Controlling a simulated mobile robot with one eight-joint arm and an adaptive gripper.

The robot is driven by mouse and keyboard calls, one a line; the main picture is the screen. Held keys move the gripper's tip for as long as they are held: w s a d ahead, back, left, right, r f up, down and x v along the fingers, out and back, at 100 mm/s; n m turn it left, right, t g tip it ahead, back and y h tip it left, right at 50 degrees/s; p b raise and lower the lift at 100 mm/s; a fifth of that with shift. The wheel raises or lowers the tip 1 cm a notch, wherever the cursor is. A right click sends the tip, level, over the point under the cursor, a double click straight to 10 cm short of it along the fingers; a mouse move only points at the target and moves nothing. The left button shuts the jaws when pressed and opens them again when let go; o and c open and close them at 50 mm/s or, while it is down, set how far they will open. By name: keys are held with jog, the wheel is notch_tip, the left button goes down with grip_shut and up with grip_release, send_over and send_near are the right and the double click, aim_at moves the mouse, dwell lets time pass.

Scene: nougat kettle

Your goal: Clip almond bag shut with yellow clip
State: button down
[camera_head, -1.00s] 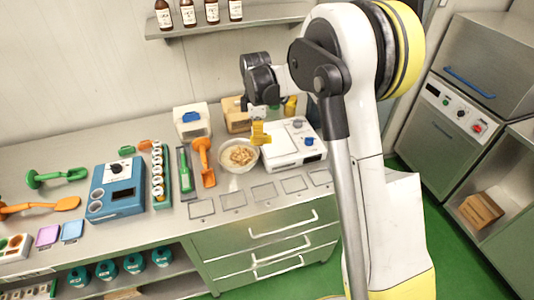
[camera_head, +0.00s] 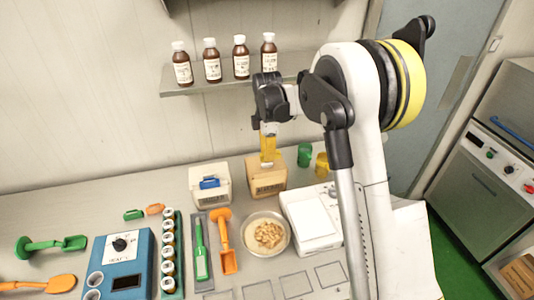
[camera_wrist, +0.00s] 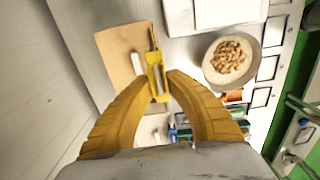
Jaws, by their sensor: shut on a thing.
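My gripper (camera_head: 268,142) is above this bag, pointing down. In the wrist view my gripper (camera_wrist: 160,90) has its yellow fingers shut on the yellow clip (camera_wrist: 156,77). The clip overlaps the bag's top edge in the picture; I cannot tell whether it touches or grips the bag. A white bag (camera_head: 210,188) with a blue clip (camera_head: 209,182) stands to its left.
A bowl of nuts (camera_head: 266,234) and a white scale (camera_head: 312,220) stand in front. Green (camera_head: 304,155) and yellow (camera_head: 322,164) containers stand right of the brown bag. A shelf with brown bottles (camera_head: 240,57) is above. An orange scoop (camera_head: 225,242) lies left of the bowl.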

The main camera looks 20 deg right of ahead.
jog(key=shift+f+b, duration=2.3)
jog(key=shift+f, duration=1.4)
jog(key=shift+f+b, duration=0.4)
jog(key=shift+b, duration=0.4)
jog(key=c, duration=0.8)
grip_release()
jog(key=shift+w, duration=0.1)
jog(key=shift+r+p, duration=1.9)
jog(key=shift+r, duration=1.65)
